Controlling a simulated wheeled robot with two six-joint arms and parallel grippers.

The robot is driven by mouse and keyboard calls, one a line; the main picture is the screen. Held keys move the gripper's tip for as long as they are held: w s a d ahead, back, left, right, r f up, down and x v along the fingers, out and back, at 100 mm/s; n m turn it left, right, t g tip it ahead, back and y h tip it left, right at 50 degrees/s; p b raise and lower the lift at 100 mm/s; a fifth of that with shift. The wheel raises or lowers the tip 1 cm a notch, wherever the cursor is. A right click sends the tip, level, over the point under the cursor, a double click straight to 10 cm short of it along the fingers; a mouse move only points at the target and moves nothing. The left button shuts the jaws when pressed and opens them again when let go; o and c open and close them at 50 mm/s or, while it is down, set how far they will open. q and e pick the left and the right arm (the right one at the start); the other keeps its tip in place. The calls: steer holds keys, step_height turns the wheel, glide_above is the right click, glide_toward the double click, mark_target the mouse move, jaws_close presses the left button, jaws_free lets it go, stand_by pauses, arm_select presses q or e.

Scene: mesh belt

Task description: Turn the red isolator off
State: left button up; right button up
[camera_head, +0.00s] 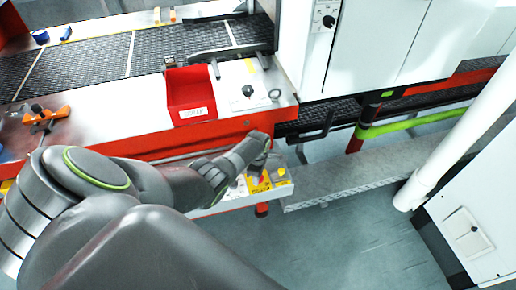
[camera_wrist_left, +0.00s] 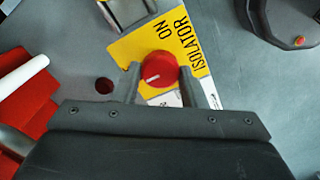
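The red isolator (camera_wrist_left: 158,69) is a round red knob with a white pointer line, on a yellow plate (camera_wrist_left: 190,37) lettered "ISOLATOR" and "ON". The pointer line slants toward the left of the wrist view, and "ON" is above the knob. My left gripper (camera_wrist_left: 159,79) has one finger on each side of the knob, with no clear gap, and looks shut on it. In the head view my left arm reaches to the low front panel, where the yellow plate (camera_head: 258,184) shows below the hand. My right gripper is in neither view.
A red bin (camera_head: 189,92) stands on the machine's deck above the panel. An orange clamp (camera_head: 46,117) lies at the left. A white pipe (camera_head: 455,140) and a white cabinet (camera_head: 475,225) are at the right. The floor (camera_head: 345,235) below is clear.

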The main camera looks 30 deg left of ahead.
arm_select(q)
steer(key=o, duration=0.4)
steer(key=shift+c, duration=0.2)
steer(key=shift+r+p, duration=0.3)
steer(key=shift+r, duration=0.25)
step_height(320, 180, up, 16)
steer(key=p, duration=0.2)
steer(key=shift+r, duration=0.15)
